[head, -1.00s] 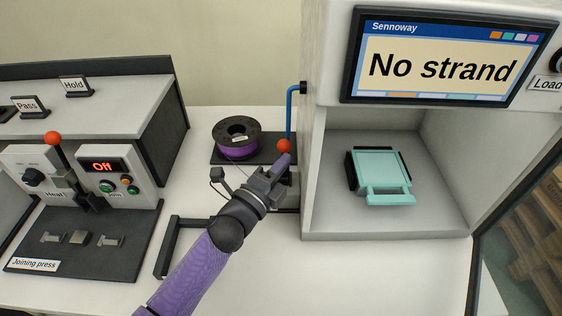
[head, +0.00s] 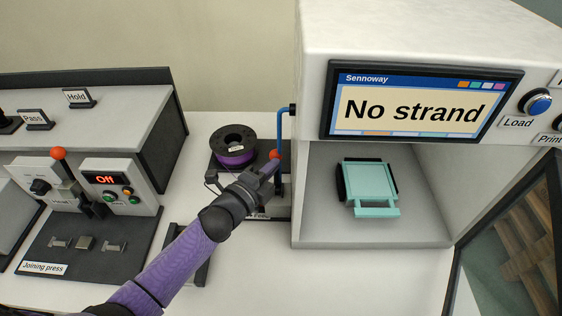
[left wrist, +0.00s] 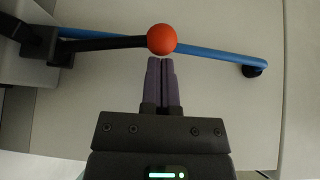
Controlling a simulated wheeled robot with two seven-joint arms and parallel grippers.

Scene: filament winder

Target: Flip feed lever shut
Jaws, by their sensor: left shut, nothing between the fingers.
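The feed lever's red ball knob (left wrist: 162,39) sits at the end of a dark arm (left wrist: 110,43) in the left wrist view. In the head view the red knob (head: 274,154) shows beside the blue tube, just past my fingertips. My left gripper (left wrist: 162,62) is shut and empty, its purple fingertips right at the near side of the knob. Whether they touch it I cannot tell. In the head view my left gripper (head: 270,168) hides most of the lever and its feeder. My right gripper is not in view.
A purple filament spool (head: 234,150) stands behind my gripper. The blue tube (head: 280,130) runs to the white machine (head: 310,70), whose screen (head: 420,108) reads "No strand". The joining press (head: 85,245) is at left. An open door (head: 500,240) stands at right.

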